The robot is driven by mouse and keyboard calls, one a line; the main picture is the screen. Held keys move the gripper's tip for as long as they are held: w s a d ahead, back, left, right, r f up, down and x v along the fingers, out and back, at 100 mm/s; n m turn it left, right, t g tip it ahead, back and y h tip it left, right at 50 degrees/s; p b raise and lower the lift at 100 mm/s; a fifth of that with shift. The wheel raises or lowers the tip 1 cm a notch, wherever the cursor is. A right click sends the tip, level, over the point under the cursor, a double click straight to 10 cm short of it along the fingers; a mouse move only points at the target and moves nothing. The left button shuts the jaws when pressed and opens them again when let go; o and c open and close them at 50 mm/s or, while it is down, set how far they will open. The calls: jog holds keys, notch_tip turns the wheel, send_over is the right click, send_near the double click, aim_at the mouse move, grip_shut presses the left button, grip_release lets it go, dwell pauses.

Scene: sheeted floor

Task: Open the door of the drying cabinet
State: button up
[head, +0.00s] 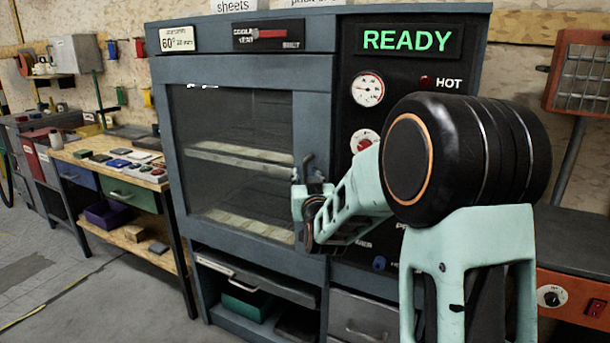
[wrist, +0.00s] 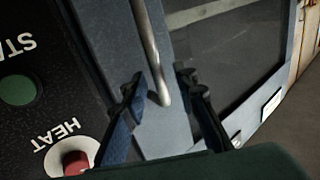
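The drying cabinet (head: 180,200) is blue-grey, and its glass door (head: 312,115) looks shut in the head view. The door's metal bar handle shows in the wrist view (wrist: 150,45), with its bent end near the fingertips. My gripper (head: 302,178) is at the right edge of the door, partly covering the handle. In the wrist view, my gripper (wrist: 158,90) is open, one dark finger on each side of the handle's end. Gaps show between the fingers and the bar. Through the glass (head: 235,120), shelves are visible.
The control panel with a green READY sign (head: 408,40) is right of the door; a red knob (wrist: 75,163) is close to my gripper. A workbench (head: 130,180) stands at left, an orange unit (head: 575,260) at right.

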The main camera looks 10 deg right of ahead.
jog(key=shift+w, duration=0.7)
jog(key=shift+c, duration=0.5)
grip_shut()
